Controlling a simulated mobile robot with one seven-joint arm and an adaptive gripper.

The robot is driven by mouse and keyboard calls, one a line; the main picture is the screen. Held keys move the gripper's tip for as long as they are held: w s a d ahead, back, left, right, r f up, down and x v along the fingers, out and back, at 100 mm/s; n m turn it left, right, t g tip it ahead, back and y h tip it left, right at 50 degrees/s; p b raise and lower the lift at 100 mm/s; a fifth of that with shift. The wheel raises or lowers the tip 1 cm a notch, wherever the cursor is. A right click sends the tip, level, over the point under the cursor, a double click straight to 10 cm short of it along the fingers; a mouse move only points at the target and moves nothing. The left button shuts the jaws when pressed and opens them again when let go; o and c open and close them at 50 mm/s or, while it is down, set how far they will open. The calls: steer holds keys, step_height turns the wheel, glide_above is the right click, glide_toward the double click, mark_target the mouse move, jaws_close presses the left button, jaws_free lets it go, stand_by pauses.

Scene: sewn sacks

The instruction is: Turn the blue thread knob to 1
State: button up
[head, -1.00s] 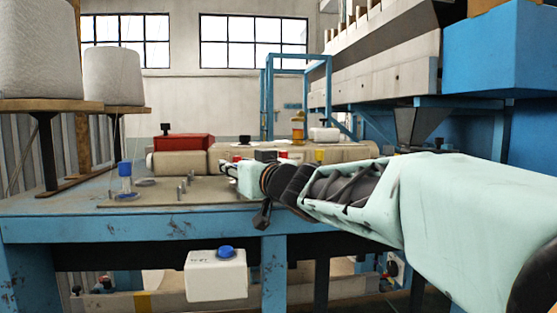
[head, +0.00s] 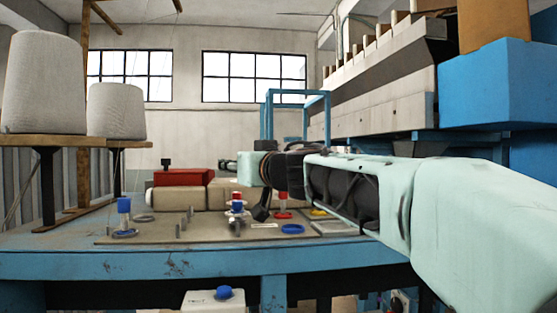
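Blue knob-like parts stand on the table plate: a blue cylinder (head: 124,205) on a post at the left, and a small red and blue stack (head: 237,202) near the middle. A flat blue ring (head: 291,229) lies to the right of the stack. A blue round knob (head: 223,293) sits on a white box below the table's front edge. No number marks are readable, and I cannot tell which one is the thread knob. My gripper (head: 262,207) is dark and hangs at the arm's end, just right of the red and blue stack. Its fingers are not clear.
A red block (head: 183,177) sits on the machine behind the plate. A red post (head: 283,205) and a yellow ring (head: 318,212) are right of my gripper. Big thread cones (head: 44,85) stand at the left. A blue bin (head: 495,85) is at upper right.

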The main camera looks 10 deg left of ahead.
steer(key=shift+r, duration=0.65)
